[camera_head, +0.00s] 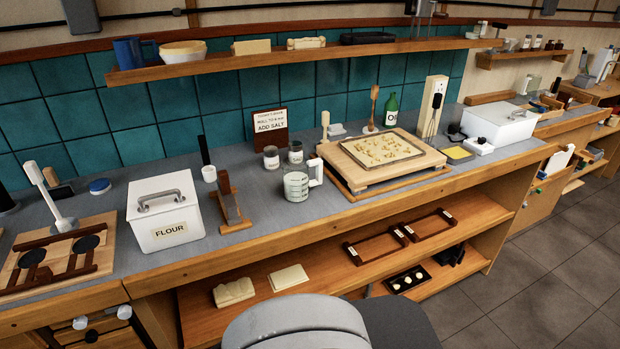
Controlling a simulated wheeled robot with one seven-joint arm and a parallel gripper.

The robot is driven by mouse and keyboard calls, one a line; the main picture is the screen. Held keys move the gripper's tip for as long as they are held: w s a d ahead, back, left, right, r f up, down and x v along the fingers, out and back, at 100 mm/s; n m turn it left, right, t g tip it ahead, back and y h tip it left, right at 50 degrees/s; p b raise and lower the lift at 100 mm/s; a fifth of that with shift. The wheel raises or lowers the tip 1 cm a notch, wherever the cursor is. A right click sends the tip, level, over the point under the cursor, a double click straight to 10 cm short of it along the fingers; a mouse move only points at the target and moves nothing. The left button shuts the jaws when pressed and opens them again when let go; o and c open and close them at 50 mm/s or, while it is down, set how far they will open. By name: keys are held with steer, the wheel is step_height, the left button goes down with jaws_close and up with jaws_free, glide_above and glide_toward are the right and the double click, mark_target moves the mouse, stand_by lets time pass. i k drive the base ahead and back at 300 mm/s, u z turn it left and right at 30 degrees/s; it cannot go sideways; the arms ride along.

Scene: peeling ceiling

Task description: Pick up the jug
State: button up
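The jug (296,186) is a clear measuring jug with dark markings and a pale handle on its right side. It stands upright on the grey counter (262,219), near the front edge and left of a wooden board. My gripper is not in view. A rounded grey part at the bottom middle looks like my own body or arm, well below and in front of the jug.
Two small jars (271,157) stand behind the jug. A wooden board (370,178) with a tray of dough pieces is close on its right. A wooden stand (229,203) and white flour box (163,212) are left. A shelf (300,57) hangs above.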

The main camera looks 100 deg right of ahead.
mark_target(296, 181)
steer(key=k, duration=1.05)
steer(key=z, duration=0.1)
